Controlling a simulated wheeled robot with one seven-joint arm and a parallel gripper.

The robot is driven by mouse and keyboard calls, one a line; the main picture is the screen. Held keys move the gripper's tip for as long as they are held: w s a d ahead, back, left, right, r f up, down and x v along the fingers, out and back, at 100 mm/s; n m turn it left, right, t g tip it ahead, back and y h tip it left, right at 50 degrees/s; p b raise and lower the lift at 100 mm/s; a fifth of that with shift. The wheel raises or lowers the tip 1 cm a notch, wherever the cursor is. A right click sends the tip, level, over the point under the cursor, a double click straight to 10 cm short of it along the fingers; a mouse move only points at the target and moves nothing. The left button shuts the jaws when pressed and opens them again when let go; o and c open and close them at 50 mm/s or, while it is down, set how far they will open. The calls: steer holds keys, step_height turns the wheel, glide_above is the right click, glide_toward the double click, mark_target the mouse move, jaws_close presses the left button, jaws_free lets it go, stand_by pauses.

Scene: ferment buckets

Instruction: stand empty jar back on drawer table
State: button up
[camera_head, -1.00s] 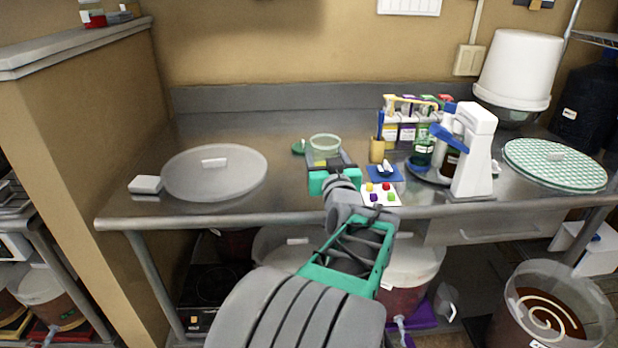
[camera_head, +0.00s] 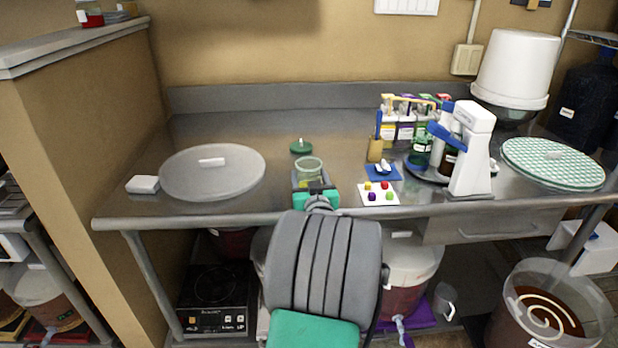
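A clear, greenish glass jar (camera_head: 310,166) is upright at the front middle of the steel table (camera_head: 235,130). It looks empty, though its lower part is partly hidden by my gripper. My gripper (camera_head: 309,181) has its dark fingers on either side of the jar and appears shut on it. I cannot tell whether the jar's base touches the tabletop or is a little above it. A green lid (camera_head: 301,147) lies on the table just behind the jar. The table's drawer (camera_head: 490,228) is closed below the right part of the top.
A large clear round lid (camera_head: 212,178) and a white block (camera_head: 143,185) lie to the left. A white card with coloured pieces (camera_head: 379,194), a blue pad (camera_head: 382,172), a bottle rack (camera_head: 408,125) and a white stand device (camera_head: 472,150) are to the right. The table's back left is clear.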

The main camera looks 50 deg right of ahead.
steer(key=o, duration=0.4)
steer(key=shift+r, duration=0.2)
steer(key=b+v, duration=0.1)
steer(key=v, duration=1.1)
